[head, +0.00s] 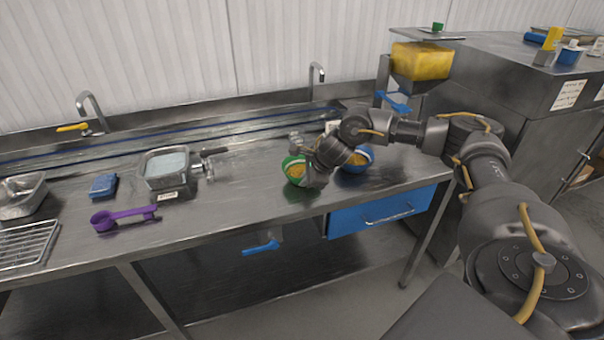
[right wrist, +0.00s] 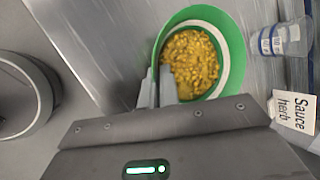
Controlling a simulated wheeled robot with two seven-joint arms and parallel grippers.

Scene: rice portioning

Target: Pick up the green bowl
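The green bowl (head: 292,171) stands on the steel worktop, filled with yellow grains, and my right gripper partly covers it in the head view. In the right wrist view the green bowl (right wrist: 236,46) shows its wide green rim and the yellow food inside. My right gripper (right wrist: 157,84) has its two fingers close together on either side of the bowl's rim, one inside and one outside. It looks shut on the rim. In the head view the right gripper (head: 305,147) is at the bowl's right side. My left gripper is in neither view.
A blue bowl (head: 358,161) with yellow food stands just right, partly behind my right arm. A clear cup (right wrist: 290,38) and a "Sauce herb" label (right wrist: 295,111) are near the green bowl. A purple scoop (head: 125,217), blue sponge (head: 104,185) and metal container (head: 150,179) lie left. The worktop between is clear.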

